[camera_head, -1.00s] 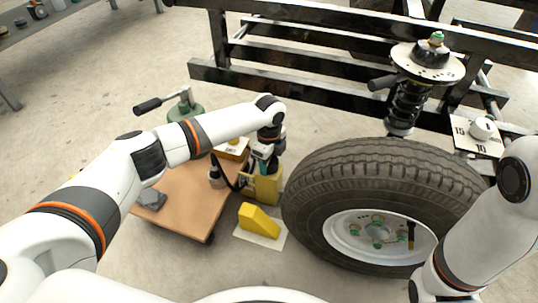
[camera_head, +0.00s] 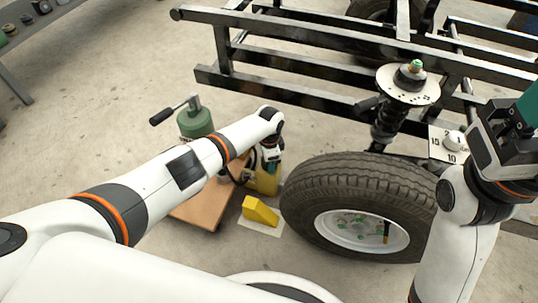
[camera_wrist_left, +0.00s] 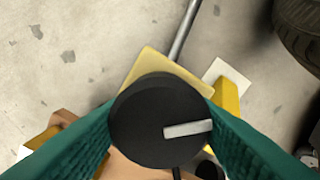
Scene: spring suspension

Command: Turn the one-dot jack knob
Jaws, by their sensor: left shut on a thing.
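A round black jack knob (camera_wrist_left: 140,125) with a pale bar on its face fills the middle of the left wrist view. No dot is legible on it. The green fingers of my left gripper (camera_wrist_left: 160,108) press on its two sides, so the gripper is shut on the knob. In the head view my left gripper (camera_head: 270,157) is at the top of the yellow jack (camera_head: 266,183) and its own wrist mostly hides the knob. My right gripper (camera_head: 524,125) is at the right edge, raised and partly cut off; its opening is unclear.
A tire (camera_head: 330,172) lies close to the right of the jack. A yellow wedge (camera_head: 260,211) sits in front of it. A brown cart (camera_head: 205,203) is below my left arm. A black frame (camera_head: 300,92) runs behind, with a strut (camera_head: 385,125) and white dial plate (camera_head: 437,154).

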